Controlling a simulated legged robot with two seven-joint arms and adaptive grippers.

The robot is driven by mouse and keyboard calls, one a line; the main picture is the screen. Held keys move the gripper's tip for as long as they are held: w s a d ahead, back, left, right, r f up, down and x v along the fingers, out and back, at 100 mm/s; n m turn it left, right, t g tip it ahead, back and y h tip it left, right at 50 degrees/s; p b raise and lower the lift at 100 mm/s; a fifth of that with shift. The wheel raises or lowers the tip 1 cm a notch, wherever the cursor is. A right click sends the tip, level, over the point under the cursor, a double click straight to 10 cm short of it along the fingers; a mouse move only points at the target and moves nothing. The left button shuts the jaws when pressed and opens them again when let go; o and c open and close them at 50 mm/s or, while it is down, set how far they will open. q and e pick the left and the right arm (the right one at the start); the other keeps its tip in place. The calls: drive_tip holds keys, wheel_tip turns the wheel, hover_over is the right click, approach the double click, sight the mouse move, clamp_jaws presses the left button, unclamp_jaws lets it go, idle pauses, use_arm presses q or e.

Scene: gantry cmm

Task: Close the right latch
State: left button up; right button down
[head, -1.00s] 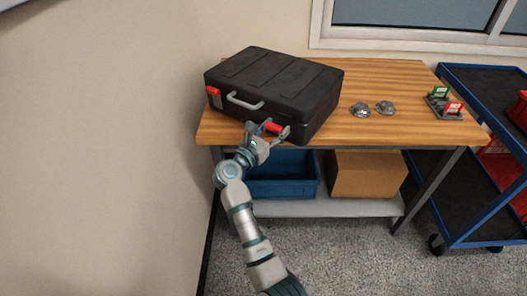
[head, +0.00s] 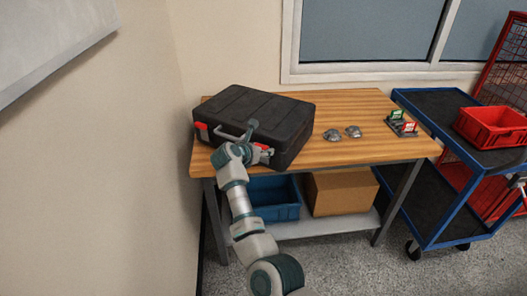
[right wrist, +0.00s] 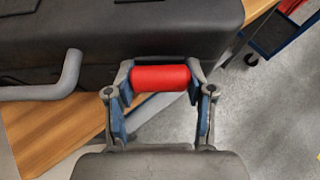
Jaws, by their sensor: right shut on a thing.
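A black case (head: 258,118) lies on the wooden table with its lid down. Its grey handle (head: 232,134) is on the front side, between a red left latch (head: 201,127) and a red right latch (head: 263,147). In the right wrist view the right latch (right wrist: 160,78) is a red bar at the case's front, beside the handle (right wrist: 50,88). My right gripper (head: 262,154) is at this latch. Its two fingers (right wrist: 160,88) are shut on the red bar from both sides. The fingers partly hide the latch in the head view. My left gripper is not in view.
The table (head: 352,150) has two grey metal pieces (head: 342,133) and a small stand with green and red blocks (head: 402,124) right of the case. Below are a blue bin (head: 272,199) and a cardboard box (head: 341,191). A blue cart (head: 450,110) stands at right; a wall is close at left.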

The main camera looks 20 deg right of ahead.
drive_tip(key=shift+w+a+r, duration=0.1)
drive_tip(key=shift+a+r, duration=0.2)
drive_tip(key=shift+a, duration=0.35)
drive_tip(key=shift+d+r, duration=0.1)
drive_tip(key=shift+d, duration=0.5)
drive_tip(key=c, duration=0.5)
unclamp_jaws()
drive_tip(key=shift+d, duration=0.3)
drive_tip(key=shift+o, duration=0.5)
drive_tip(key=shift+f, duration=0.2)
drive_tip(key=shift+a, duration=0.4)
drive_tip(key=shift+a+r, duration=0.1)
drive_tip(key=shift+a, duration=0.25)
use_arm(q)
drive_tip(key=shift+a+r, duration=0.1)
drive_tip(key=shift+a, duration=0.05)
use_arm(e)
drive_tip(key=v, duration=1.1)
drive_tip(key=shift+s+d, duration=0.3)
